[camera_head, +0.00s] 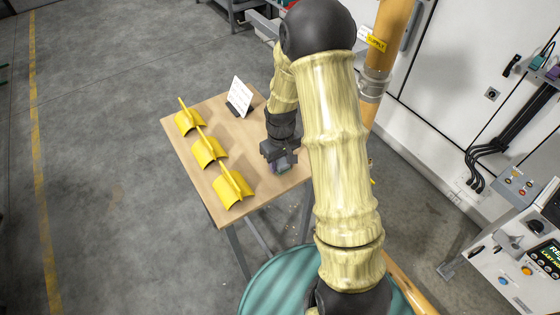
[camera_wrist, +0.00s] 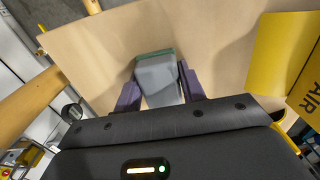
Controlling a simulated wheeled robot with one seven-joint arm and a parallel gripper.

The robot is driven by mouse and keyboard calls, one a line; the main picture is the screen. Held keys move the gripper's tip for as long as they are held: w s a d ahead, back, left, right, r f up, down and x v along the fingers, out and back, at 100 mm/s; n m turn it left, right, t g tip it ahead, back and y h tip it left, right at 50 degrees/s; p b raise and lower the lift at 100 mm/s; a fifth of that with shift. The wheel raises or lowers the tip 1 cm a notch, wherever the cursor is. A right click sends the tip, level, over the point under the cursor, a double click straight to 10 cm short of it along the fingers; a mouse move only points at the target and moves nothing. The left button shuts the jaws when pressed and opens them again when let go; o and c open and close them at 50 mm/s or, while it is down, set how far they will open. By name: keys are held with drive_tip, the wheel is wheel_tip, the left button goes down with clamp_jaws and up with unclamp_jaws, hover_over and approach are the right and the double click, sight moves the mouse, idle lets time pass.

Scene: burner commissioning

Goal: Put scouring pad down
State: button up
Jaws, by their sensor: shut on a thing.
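The scouring pad is a grey block with a green edge; it shows in the wrist view (camera_wrist: 158,78) between the two purple fingers. My gripper (camera_wrist: 160,88) is shut on the pad, with a finger at each side of it. In the head view my gripper (camera_head: 281,162) is over the right part of the wooden table (camera_head: 235,118), and only a small bit of the pad (camera_head: 284,169) shows below it. I cannot tell whether the pad touches the table top.
Several yellow pieces with upright fins stand in a row on the table's left side, one at the front (camera_head: 231,190). A white card on a dark stand (camera_head: 239,97) is at the back. A yellow-brown pipe (camera_head: 388,40) rises just right of the table. Bare wood lies between the yellow pieces and my gripper.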

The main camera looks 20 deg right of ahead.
sight(280, 160)
drive_tip(key=o, duration=0.9)
drive_tip(key=shift+s+f, duration=0.1)
drive_tip(key=shift+f, duration=0.1)
drive_tip(key=shift+o, duration=0.2)
drive_tip(key=shift+s, duration=0.1)
drive_tip(key=shift+a, duration=0.1)
drive_tip(key=shift+a+r, duration=0.1)
drive_tip(key=shift+r, duration=0.2)
wheel_tip(280, 160, up, 12)
drive_tip(key=shift+d, duration=0.2)
drive_tip(key=s+r+m+t, duration=0.2)
drive_tip(key=s+m, duration=0.1)
drive_tip(key=s, duration=1)
drive_tip(key=shift+s+a+m+t, duration=0.15)
drive_tip(key=shift+s+m+t, duration=0.15)
drive_tip(key=shift+s, duration=0.05)
